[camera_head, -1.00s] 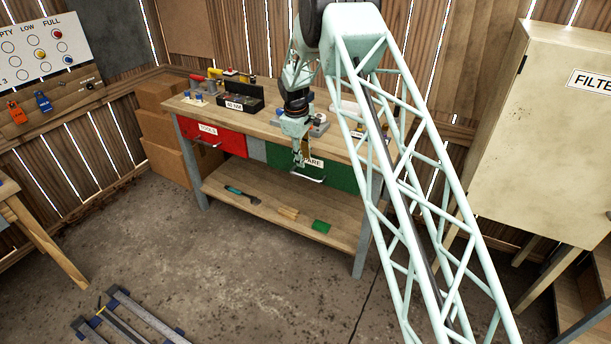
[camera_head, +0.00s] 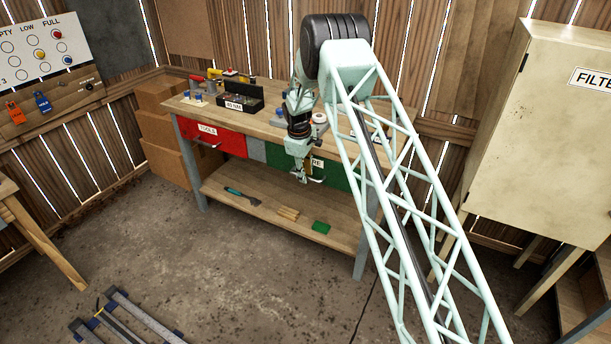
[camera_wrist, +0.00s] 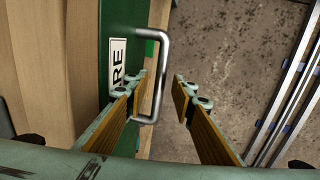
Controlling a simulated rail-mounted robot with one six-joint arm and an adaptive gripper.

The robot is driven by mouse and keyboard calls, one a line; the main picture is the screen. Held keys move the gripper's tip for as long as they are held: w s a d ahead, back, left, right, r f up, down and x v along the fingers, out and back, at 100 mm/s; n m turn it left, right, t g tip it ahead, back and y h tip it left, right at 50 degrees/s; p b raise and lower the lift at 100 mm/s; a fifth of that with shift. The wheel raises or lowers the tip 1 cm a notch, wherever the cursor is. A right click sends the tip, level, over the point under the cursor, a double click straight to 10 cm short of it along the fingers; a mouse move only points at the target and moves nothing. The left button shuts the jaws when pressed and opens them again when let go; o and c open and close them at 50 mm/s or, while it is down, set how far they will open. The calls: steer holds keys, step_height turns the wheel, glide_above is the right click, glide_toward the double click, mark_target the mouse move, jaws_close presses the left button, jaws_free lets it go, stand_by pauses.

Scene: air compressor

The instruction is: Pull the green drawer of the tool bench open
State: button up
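The green drawer (camera_head: 338,177) is at the right of the tool bench (camera_head: 268,122) and looks closed in the head view. Its front and part of its label also show in the wrist view (camera_wrist: 118,20). A bent metal handle (camera_wrist: 164,75) stands out from that front. My gripper (camera_wrist: 162,88) is open, with its fingers apart. One fingertip is on the drawer side of the handle bar and the other on the outer side; contact cannot be told. In the head view my gripper (camera_head: 301,178) is at the drawer front and partly hides the handle and label.
A red drawer (camera_head: 222,139) is at the bench's left. A scraper-like tool (camera_head: 241,195), a wooden piece (camera_head: 288,213) and a green block (camera_head: 321,227) lie on the lower shelf. Floor in front is clear near the bench. A cream cabinet (camera_head: 540,130) stands right.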

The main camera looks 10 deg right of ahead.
steer(key=shift+c, duration=0.7)
jaws_close()
